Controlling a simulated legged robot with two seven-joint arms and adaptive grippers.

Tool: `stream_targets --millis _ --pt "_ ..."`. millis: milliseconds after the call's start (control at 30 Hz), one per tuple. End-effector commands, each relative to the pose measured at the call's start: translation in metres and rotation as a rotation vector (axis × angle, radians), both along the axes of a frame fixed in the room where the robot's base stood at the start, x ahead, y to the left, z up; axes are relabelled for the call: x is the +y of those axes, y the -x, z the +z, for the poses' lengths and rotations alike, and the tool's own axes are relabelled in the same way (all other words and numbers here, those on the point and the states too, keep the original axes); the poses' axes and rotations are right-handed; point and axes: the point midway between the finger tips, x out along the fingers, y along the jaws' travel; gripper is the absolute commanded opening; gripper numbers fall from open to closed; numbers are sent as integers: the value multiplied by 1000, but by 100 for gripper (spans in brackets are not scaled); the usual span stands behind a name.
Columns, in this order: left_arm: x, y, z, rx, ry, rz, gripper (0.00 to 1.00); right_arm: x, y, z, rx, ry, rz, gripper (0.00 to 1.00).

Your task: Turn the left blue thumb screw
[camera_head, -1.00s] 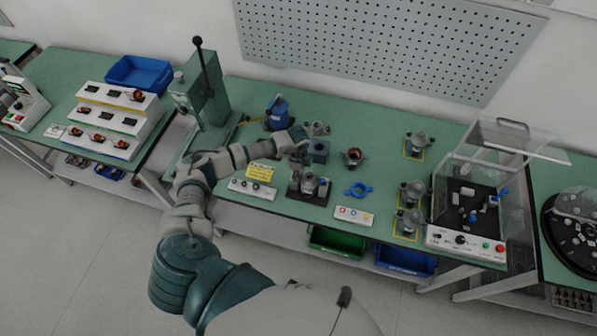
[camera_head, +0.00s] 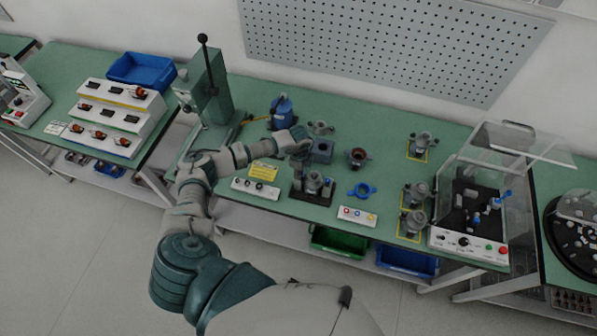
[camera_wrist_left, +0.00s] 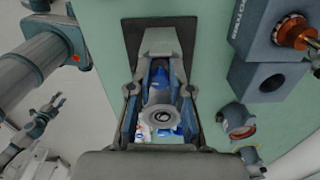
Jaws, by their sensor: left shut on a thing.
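My left gripper (camera_head: 303,153) reaches in from the left, at the upper left of a grey stator fixture (camera_head: 314,184) on a black base. In the left wrist view my left gripper (camera_wrist_left: 159,92) has its two fingers on either side of a blue thumb screw (camera_wrist_left: 158,74), shut on it. The grey fixture body (camera_wrist_left: 160,40) lies just beyond the fingertips, over the dark base plate (camera_wrist_left: 128,35). The fingers partly hide the screw. My right gripper is not seen in the head view; part of an arm shows at the left of the wrist view.
A grey-blue block (camera_head: 321,150) stands close behind the fixture and shows at the right of the wrist view. A blue ring (camera_head: 362,190) and a button box (camera_head: 356,216) lie to the right.

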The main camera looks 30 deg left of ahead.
Motion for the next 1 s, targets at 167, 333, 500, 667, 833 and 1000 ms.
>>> stream_targets --millis 167,333,500,667,833,1000 --pt "-7 -1 0 -7 12 -126 0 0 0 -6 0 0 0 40" --pt "-8 -1 0 -10 11 -273 0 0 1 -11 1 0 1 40" --pt "-9 -1 -1 -11 11 -420 0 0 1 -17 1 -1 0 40" --pt "-10 0 -1 -10 12 -540 0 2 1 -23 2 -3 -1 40" --pt "-10 1 0 -11 13 -639 0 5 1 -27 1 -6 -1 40" --pt "-10 1 0 -11 12 -702 0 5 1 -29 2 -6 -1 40"
